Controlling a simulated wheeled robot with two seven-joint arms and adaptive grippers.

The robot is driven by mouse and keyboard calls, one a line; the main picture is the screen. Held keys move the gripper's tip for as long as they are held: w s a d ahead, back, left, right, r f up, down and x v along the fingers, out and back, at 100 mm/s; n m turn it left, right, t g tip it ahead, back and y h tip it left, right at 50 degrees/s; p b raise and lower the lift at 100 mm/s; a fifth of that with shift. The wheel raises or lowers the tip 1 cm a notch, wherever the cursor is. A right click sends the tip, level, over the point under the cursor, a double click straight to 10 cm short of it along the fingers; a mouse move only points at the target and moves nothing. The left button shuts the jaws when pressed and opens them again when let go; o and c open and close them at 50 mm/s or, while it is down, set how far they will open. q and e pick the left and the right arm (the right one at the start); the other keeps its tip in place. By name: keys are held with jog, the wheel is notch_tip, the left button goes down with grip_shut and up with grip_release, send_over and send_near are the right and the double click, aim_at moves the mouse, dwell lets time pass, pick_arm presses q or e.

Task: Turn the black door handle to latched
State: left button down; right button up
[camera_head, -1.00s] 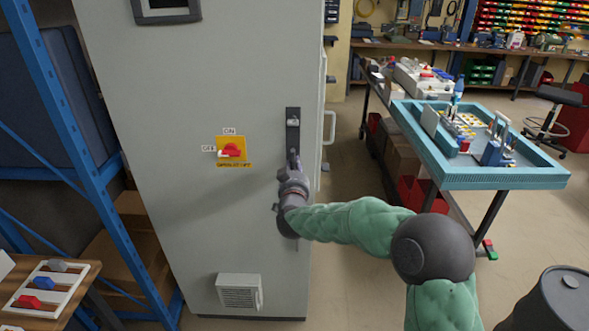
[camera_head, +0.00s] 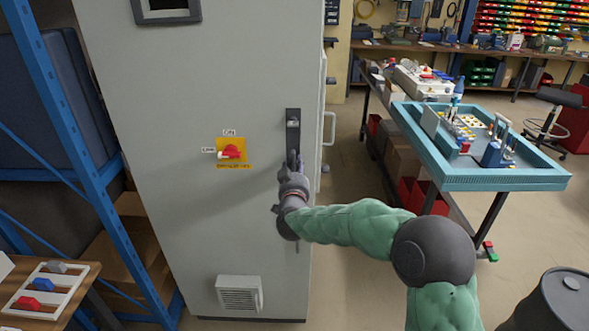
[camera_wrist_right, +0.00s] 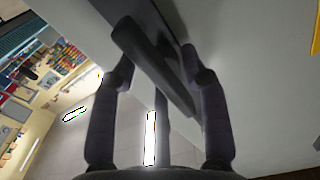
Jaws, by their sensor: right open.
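The black door handle (camera_head: 293,122) is on a tall grey cabinet (camera_head: 200,110), near the door's right edge. Its backplate stands upright, and my right gripper hides its lower part in the head view. My right gripper (camera_head: 293,160) is at the lower part of the handle. In the right wrist view, the dark handle bar (camera_wrist_right: 145,55) runs slantwise between the tips of my open right gripper (camera_wrist_right: 155,72), standing off the door. I cannot tell whether the fingers touch it. My left gripper is not in view.
A red switch on a yellow plate (camera_head: 232,151) is left of the handle. A blue shelf rack (camera_head: 65,120) stands at the left. A trolley with a teal tray (camera_head: 500,180) is at the right, with open floor between it and the cabinet.

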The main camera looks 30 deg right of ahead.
jog(key=v, duration=1.2)
jog(key=shift+w+f, duration=0.1)
jog(key=a+f+n+g+y+p, duration=0.15)
jog(key=a+f+g+y, duration=0.35)
jog(key=f, duration=0.9)
jog(key=a+f+n+y, duration=0.25)
jog(key=a+f, duration=0.45)
jog(key=f, duration=0.6)
jog(key=s+a+f+g+y, duration=0.2)
jog(key=s+a+f+g, duration=0.3)
jog(key=s+f, duration=0.5)
jog(key=s+a+f+g+y+p, duration=0.1)
jog(key=s+a+f+g+y, duration=0.2)
jog(key=s+f, duration=0.7)
jog(key=s+a+g, duration=0.2)
jog(key=s+a, duration=0.1)
jog(key=s, duration=0.1)
jog(key=shift+s+a+y, duration=0.15)
jog(key=shift+s+y, duration=0.2)
